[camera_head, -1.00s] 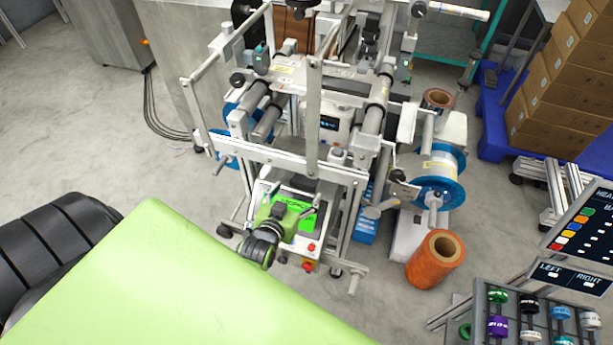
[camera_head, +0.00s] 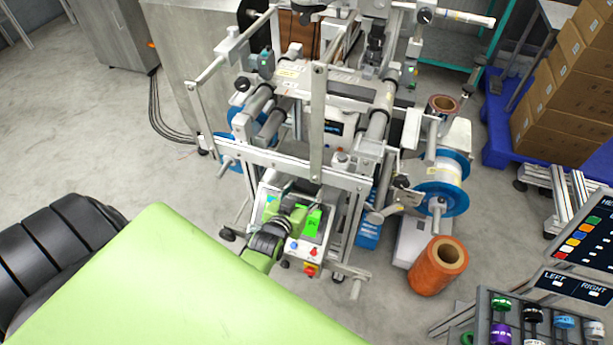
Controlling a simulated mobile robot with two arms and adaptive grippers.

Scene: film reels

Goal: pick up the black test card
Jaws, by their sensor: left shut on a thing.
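My left gripper (camera_head: 300,190) is in front of the machine's lower front, over the control box (camera_head: 318,240) with its bright green screen (camera_head: 313,222). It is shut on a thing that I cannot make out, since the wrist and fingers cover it. I cannot pick out the black test card for certain; it may be the thing between the fingers. My right gripper is not in view.
The machine's metal frame (camera_head: 265,158) stands close above the gripper. Red and yellow knobs (camera_head: 310,269) sit on the box's front. An orange roll (camera_head: 438,266) stands on the floor to the right. A spool rack (camera_head: 530,300) and a sign (camera_head: 585,240) are at the lower right.

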